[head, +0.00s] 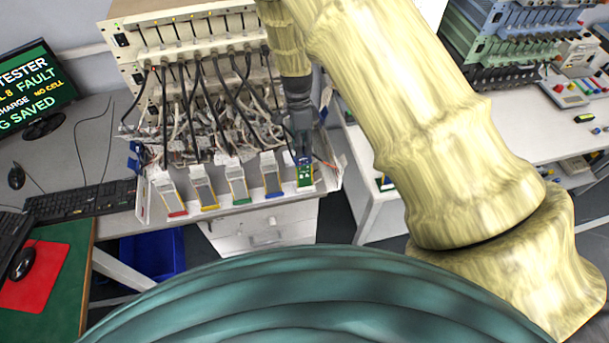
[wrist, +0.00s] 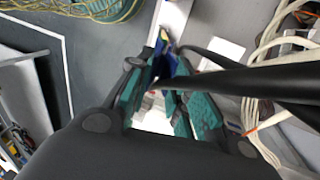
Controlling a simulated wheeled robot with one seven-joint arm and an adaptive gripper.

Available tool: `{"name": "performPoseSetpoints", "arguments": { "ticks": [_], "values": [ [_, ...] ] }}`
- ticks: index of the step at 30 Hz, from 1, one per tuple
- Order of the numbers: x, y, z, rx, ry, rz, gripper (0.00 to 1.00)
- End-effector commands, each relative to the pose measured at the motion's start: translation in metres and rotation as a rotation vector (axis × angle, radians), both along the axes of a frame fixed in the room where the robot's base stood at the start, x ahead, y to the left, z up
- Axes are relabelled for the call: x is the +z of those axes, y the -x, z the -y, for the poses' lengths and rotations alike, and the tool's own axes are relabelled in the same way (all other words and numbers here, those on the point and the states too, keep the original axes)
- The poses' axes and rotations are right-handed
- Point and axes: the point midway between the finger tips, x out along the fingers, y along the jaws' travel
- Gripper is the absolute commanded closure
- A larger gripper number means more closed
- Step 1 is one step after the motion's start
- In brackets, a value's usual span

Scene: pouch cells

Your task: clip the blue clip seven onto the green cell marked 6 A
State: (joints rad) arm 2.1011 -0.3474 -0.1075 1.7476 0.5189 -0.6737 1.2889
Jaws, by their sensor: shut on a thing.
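My gripper (head: 302,146) points down over the right end of the cell tray. In the wrist view its teal finger pads (wrist: 168,92) are closed on a small blue clip (wrist: 167,65), and a black lead crosses in front of them. The blue clip (head: 304,159) also shows in the head view, at the top edge of a green cell (head: 305,177) in the rightmost place. I cannot tell whether the clip grips the cell or only touches it. The marking on the cell is too small to read.
Left of it stand cells with blue (head: 271,184), green (head: 238,187), yellow (head: 204,192) and red (head: 172,197) lower edges. Tangled leads (head: 215,110) hang behind from the beige tester (head: 190,40). A monitor (head: 35,85) shows a fault message at left.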

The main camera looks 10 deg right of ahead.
Motion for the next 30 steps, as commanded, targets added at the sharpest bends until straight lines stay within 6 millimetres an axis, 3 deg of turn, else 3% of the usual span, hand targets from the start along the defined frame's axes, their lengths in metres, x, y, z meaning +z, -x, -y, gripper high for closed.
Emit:
{"name": "performPoseSetpoints", "arguments": {
  "ticks": [10, 11, 15, 21, 24, 30],
  "values": [
    [-0.0024, 0.0006, 0.0001, 0.0, 0.0, 0.0, 0.98],
    [-0.0024, 0.0006, 0.0001, 0.0, 0.0, 0.0, 0.75],
    [-0.0023, 0.0005, 0.0001, 0.0, 0.0, 0.0, 0.54],
    [-0.0023, 0.0005, 0.0001, 0.0, 0.0, 0.0, 0.54],
    [-0.0024, 0.0004, 0.0001, 0.0, 0.0, 0.0, 0.39],
    [-0.0023, 0.0005, 0.0001, 0.0, 0.0, 0.0, 0.39]
  ]
}}
